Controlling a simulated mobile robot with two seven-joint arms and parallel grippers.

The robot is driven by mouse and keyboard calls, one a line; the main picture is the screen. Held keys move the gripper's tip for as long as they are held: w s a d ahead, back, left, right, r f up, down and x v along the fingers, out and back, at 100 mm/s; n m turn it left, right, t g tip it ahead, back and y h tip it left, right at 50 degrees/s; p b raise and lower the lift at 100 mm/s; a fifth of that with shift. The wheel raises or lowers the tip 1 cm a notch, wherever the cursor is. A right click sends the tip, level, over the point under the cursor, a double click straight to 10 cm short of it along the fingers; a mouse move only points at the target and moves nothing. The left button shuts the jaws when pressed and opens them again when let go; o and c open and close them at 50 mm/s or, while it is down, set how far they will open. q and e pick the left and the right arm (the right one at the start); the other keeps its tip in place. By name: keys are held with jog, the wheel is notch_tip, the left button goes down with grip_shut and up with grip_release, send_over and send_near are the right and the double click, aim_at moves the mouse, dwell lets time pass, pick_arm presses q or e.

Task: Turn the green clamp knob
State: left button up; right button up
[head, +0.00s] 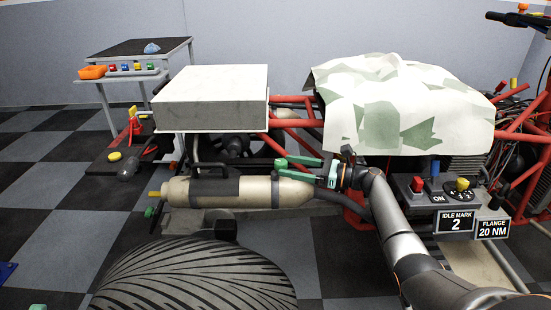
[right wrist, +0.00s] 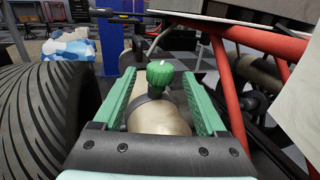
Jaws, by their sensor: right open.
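The green clamp knob (right wrist: 160,74), ribbed with a white mark on top, stands on a dark stem above the beige canister in the right wrist view. My right gripper (right wrist: 158,85) is open. Its two green fingers lie on either side of the knob in that view, with visible gaps; I cannot tell the depth between them. In the head view my right gripper (head: 279,167) reaches left over the right end of the beige canister (head: 258,192). I cannot make out the knob surely there. Small green bits at the bottom left edge may be my left gripper (head: 38,307).
A large tyre (head: 195,280) sits in front of the canister. Red frame tubes (head: 285,125) run behind it. A switch panel (head: 440,190) with placards is at right. A pale box (head: 212,98) and a draped cloth (head: 400,100) cover the vehicle above.

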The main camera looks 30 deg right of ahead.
pick_arm(q)
notch_tip(320, 180, up, 2)
jog(key=shift+a+r+p, duration=0.1)
jog(key=shift+a+p, duration=0.05)
jog(key=shift+p, duration=0.45)
pick_arm(e)
jog(key=v, duration=0.6)
